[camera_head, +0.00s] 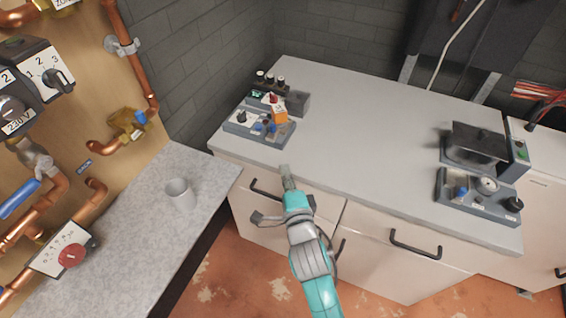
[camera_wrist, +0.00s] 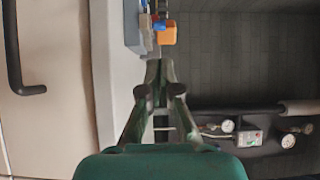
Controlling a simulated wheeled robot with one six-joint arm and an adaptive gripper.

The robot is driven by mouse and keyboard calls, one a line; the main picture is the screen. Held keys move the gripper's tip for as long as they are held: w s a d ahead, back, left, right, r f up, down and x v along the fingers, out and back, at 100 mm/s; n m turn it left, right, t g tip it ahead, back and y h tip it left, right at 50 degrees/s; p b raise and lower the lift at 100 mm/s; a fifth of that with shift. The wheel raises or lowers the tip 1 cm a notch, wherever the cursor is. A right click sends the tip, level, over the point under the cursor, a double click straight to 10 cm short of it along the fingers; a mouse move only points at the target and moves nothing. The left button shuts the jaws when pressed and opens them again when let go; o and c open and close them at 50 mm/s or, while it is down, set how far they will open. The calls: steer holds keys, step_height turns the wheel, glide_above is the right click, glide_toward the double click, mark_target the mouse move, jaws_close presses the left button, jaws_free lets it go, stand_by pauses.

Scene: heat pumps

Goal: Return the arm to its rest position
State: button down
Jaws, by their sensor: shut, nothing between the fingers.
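My gripper (camera_head: 287,172) is at the end of my teal and grey arm, near the front edge of the grey worktop (camera_head: 340,132). In the wrist view the two fingers of my gripper (camera_wrist: 159,66) meet at their tips. The gripper is shut and holds nothing. The arm reaches up from the bottom of the head view, in front of the cabinet fronts. I cannot tell the exact height of the fingertips relative to the worktop.
A control box with an orange block (camera_head: 279,113) stands on the worktop's left; the orange block also shows in the wrist view (camera_wrist: 168,34). Another device (camera_head: 480,190) stands at the right. A mug (camera_head: 180,194) sits on the left counter, below copper pipes (camera_head: 133,55). The worktop's middle is clear.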

steer(key=shift+s, duration=0.2)
stand_by(0.5)
steer(key=s+d+f+n+g+h, duration=0.1)
steer(key=s+d+f+n, duration=0.35)
steer(key=s+d, duration=0.4)
steer(key=s+d+f+n+h, duration=0.1)
steer(key=s+d+f+n, duration=0.3)
steer(key=s, duration=0.7)
steer(key=s+d+r+n+h, duration=0.1)
steer(key=s+d+n, duration=0.1)
steer(key=s, duration=0.5)
steer(key=s+d+r+n+g+h, duration=0.1)
steer(key=s+d+r+n, duration=0.1)
steer(key=s, duration=0.6)
steer(key=s+d+r+n+h, duration=0.1)
steer(key=s+d+n, duration=0.1)
steer(key=s+d, duration=0.2)
steer(key=s, duration=0.3)
steer(key=shift+s+d+r+g, duration=0.2)
steer(key=shift+s+r+g, duration=0.1)
steer(key=shift+s, duration=0.05)
